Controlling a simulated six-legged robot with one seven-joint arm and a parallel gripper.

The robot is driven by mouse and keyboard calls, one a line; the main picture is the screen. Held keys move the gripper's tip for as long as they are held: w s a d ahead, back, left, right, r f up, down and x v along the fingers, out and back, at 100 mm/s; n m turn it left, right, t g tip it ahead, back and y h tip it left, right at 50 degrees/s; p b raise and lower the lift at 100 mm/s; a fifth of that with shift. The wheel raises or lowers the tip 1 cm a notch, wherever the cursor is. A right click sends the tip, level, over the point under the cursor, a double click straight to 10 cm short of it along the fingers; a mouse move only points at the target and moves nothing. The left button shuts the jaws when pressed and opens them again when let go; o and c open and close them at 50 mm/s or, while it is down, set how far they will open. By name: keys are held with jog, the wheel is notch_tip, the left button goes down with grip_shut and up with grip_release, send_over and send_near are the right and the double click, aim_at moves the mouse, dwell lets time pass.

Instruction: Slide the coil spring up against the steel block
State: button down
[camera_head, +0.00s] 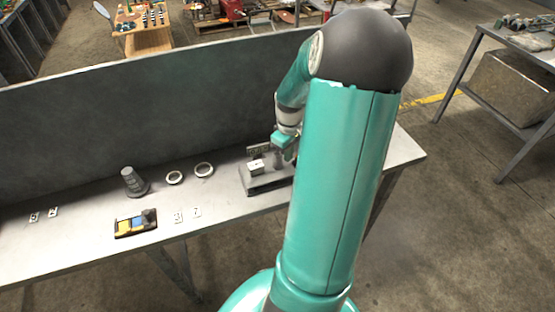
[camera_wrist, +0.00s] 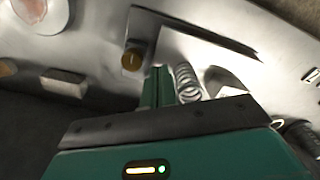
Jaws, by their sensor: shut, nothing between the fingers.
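The coil spring (camera_wrist: 187,82) is a pale metal coil in the wrist view, just right of my gripper's fingertips (camera_wrist: 158,78). The fingers are together with nothing between them; I cannot tell whether they touch the spring. A pale angular piece (camera_wrist: 222,80) lies close right of the spring, partly hidden by my gripper; I cannot tell whether it is the steel block. In the head view a small light block (camera_head: 256,167) sits on a grey raised plate (camera_head: 262,185), below and left of my gripper (camera_head: 284,155). The spring is not distinguishable there.
A brass-topped cylinder (camera_wrist: 132,60) stands left of my fingers, and a pale bar (camera_wrist: 63,82) lies farther left. On the bench (camera_head: 80,240) are a dark stepped cone (camera_head: 133,181), two rings (camera_head: 174,177) and a yellow-blue tray (camera_head: 136,223). A grey panel (camera_head: 130,110) rises behind.

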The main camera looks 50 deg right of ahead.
aim_at(279, 154)
jog(key=shift+f, duration=0.8)
jog(key=shift+w+a, duration=0.4)
jog(key=shift+a, duration=0.3)
jog(key=shift+w+a, duration=0.35)
jog(key=shift+a, duration=0.3)
dwell(2.1)
jog(key=shift+s+d, duration=0.3)
jog(key=shift+d, duration=0.25)
dwell(0.4)
notch_tip(279, 154, up, 8)
dwell(0.9)
dwell(0.4)
